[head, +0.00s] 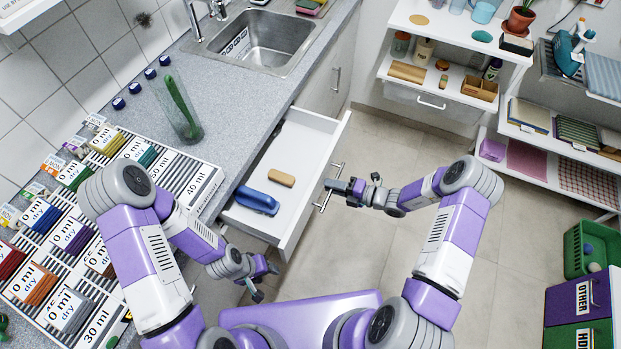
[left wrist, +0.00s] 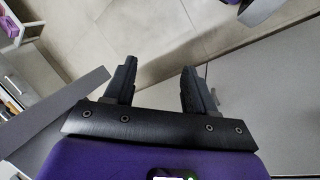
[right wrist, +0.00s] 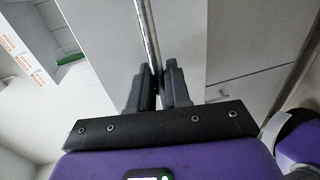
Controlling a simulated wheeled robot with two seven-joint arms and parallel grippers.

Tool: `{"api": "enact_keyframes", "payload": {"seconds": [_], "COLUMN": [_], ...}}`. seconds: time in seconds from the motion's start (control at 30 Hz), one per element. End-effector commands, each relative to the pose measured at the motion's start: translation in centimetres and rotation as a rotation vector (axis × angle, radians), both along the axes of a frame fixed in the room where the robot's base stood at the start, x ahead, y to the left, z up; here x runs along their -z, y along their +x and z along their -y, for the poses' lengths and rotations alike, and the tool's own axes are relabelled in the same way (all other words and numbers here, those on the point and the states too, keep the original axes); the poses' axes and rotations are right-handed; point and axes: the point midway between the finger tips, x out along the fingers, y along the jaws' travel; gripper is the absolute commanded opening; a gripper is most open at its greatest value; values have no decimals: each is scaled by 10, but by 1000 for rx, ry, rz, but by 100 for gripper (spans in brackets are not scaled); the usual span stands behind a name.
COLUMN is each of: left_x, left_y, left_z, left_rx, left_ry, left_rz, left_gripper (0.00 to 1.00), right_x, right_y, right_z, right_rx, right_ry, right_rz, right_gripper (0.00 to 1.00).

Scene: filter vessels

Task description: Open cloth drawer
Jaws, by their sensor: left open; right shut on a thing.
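A white drawer (head: 300,150) under the grey counter stands pulled out. Inside it lie a blue object (head: 257,201) and a small tan block (head: 281,178). Its metal bar handle (head: 324,196) is on the front panel. My right gripper (head: 334,185) is shut on this handle; the right wrist view shows the bar (right wrist: 149,40) between the fingers (right wrist: 158,88). My left gripper (head: 264,281) is open and empty, low beside the counter and in front of the drawer's near side; its spread fingers (left wrist: 159,88) show in the left wrist view.
The counter (head: 235,110) holds a sink (head: 262,42), a glass with a green brush (head: 182,112) and a rack of labelled cloths (head: 70,235). White shelves (head: 455,65) stand at the back right. A green crate (head: 592,248) is far right. The floor (head: 400,140) beyond the drawer is clear.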

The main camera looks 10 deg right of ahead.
Motion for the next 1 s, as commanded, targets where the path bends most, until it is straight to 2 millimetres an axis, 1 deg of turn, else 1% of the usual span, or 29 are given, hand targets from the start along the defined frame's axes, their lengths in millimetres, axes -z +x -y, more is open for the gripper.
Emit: {"api": "enact_keyframes", "payload": {"seconds": [0.03, 0.2, 0.4, 0.5, 0.6, 0.7, 1.0], "left_x": [-3, -6, -5, -5, -4, -4, -3], "left_y": [0, 0, 0, 0, 0, 0, 0], "left_z": [0, 0, 0, 0, 0, 0, 0], "left_rx": [0, 0, 0, 0, 0, 0, 0], "left_ry": [0, 0, 0, 0, 0, 0, 0], "left_rz": [0, 1, 1, 0, 0, 0, 0], "left_gripper": [55, 55, 55, 55, 55, 55, 55], "right_x": [-2, -1, 0, -1, 0, -1, -1], "right_y": [-8, -31, -54, -62, -69, -74, -78], "right_z": [14, 52, 89, 103, 114, 120, 127], "right_rx": [5, 3, 3, 2, 3, 1, 1], "right_ry": [0, 0, -1, -1, -1, 0, 2], "right_rz": [0, 1, 1, 4, 2, 2, 1], "right_gripper": [0, 0, 0, 0, 0, 0, 0]}}
